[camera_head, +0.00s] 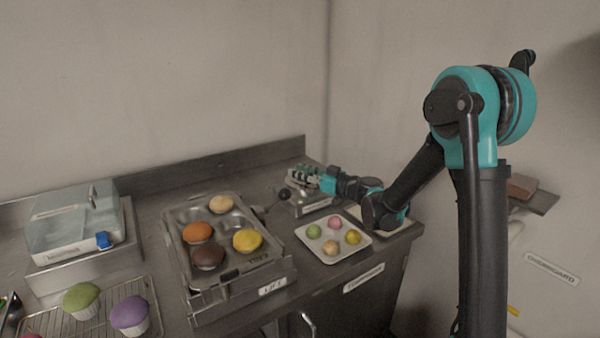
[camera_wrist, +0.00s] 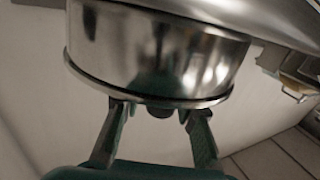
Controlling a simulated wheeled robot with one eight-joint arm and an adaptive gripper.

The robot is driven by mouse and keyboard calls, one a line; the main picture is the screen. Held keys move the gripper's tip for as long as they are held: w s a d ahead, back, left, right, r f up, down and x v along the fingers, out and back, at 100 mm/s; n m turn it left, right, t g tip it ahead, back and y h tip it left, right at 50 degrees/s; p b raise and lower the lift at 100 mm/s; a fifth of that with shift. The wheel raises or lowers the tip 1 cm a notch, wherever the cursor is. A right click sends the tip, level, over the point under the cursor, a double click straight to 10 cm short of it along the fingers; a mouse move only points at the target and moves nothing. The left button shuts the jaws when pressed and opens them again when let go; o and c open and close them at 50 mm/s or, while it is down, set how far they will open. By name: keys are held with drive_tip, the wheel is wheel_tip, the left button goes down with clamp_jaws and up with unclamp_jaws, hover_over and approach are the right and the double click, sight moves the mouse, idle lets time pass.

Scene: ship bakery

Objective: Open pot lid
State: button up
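In the wrist view a shiny steel pot (camera_wrist: 155,50) fills the upper part, with a rim (camera_wrist: 145,93) along its near edge. A small dark knob (camera_wrist: 160,111) sticks out from the rim side. My gripper (camera_wrist: 154,118) is open, with one finger on each side of the knob and a visible gap to it on both sides. The fingertips are close to the rim; I cannot tell if they touch it. In the head view my gripper (camera_head: 304,174) is over the counter's back right corner, by a small steel unit (camera_head: 308,205); the pot is hard to make out there.
A muffin pan (camera_head: 182,262) on a stand and a pale tray (camera_head: 333,254) of small colored balls lie in front of my gripper. The wall is close behind.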

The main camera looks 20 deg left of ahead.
clamp_jaws()
